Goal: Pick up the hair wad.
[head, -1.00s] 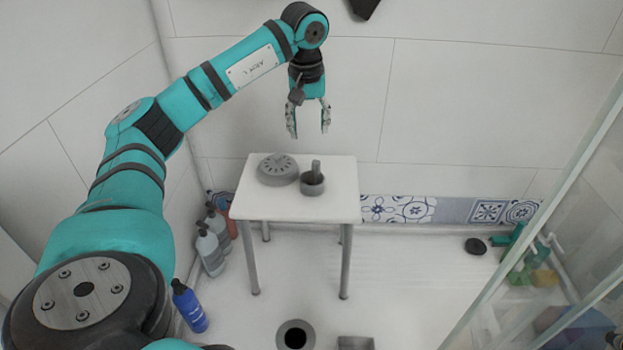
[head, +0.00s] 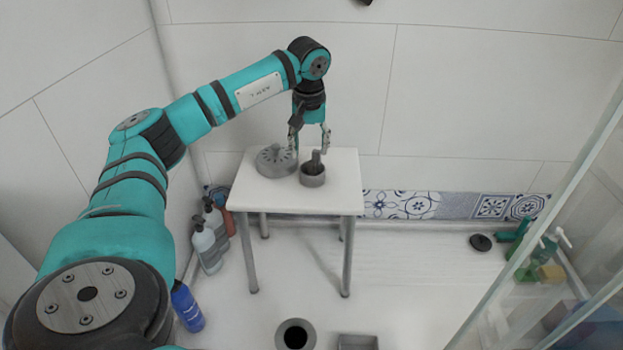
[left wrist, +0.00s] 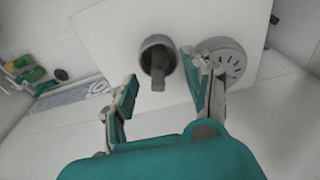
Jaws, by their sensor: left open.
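A small grey cup (head: 312,180) stands on the white stool (head: 335,200), and it also shows in the left wrist view (left wrist: 146,48). A dark grey piece (head: 316,158) sticks up out of the cup. Dark stuff shows inside; I cannot tell for sure which of this is the hair wad. My left gripper (head: 310,143) is open and points down just above the cup. In the left wrist view its two fingers (left wrist: 158,70) spread on either side of the cup's opening, with nothing between them gripped. My right gripper is not in view.
A round slotted grey drain cover (head: 275,162) lies left of the cup, close to one finger. Bottles (head: 206,248) stand left of the stool. An open drain hole (head: 295,336) and a dark round object (head: 480,242) are on the floor. A glass panel stands at right.

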